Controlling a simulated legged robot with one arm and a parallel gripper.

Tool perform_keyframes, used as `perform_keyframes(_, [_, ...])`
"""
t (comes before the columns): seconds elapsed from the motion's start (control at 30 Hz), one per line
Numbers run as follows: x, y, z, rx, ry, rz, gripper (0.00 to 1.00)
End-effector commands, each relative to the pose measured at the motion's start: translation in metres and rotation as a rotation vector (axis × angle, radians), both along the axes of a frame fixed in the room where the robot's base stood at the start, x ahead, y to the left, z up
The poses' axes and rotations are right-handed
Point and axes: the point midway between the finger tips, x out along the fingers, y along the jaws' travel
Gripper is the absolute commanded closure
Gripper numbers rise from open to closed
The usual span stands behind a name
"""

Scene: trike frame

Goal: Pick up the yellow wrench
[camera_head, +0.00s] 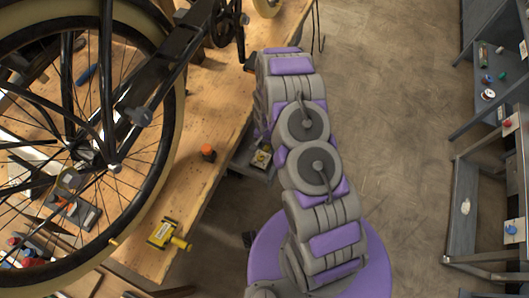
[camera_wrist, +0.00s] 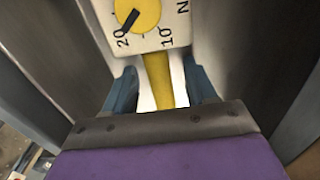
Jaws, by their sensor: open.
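In the wrist view, a yellow shaft (camera_wrist: 159,82) runs down between the two dark blue-grey fingers of my gripper (camera_wrist: 160,88). The fingers are apart, with a gap on each side of the shaft. Above the shaft is a white panel (camera_wrist: 168,32) with a yellow dial and the marks 20, 10 and N. I cannot tell for certain whether this shaft is part of the yellow wrench. In the head view, a yellow tool (camera_head: 163,234) with a short side piece lies on the wooden bench near its right edge. My gripper is not visible in the head view.
A wheeled frame with a large spoked wheel (camera_head: 177,120) covers much of the wooden bench (camera_head: 205,122). An orange-topped item (camera_head: 208,153) stands at the bench edge. Grey shelves (camera_head: 460,215) with small objects are at the right. Bare floor (camera_head: 390,110) lies between.

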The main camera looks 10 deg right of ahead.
Motion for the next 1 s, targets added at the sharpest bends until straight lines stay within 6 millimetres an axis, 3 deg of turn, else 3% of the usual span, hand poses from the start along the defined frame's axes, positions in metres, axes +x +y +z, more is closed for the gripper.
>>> perform_keyframes(0.13, [-0.0001, -0.0001, 0.0012, 0.0, 0.0, 0.0, 0.45])
perform_keyframes(0.7, [-0.0004, -0.0002, 0.001, 0.0, 0.001, 0.0, 0.99])
perform_keyframes(1.0, [-0.0003, -0.0002, 0.001, 0.0, 0.001, 0.0, 1.0])
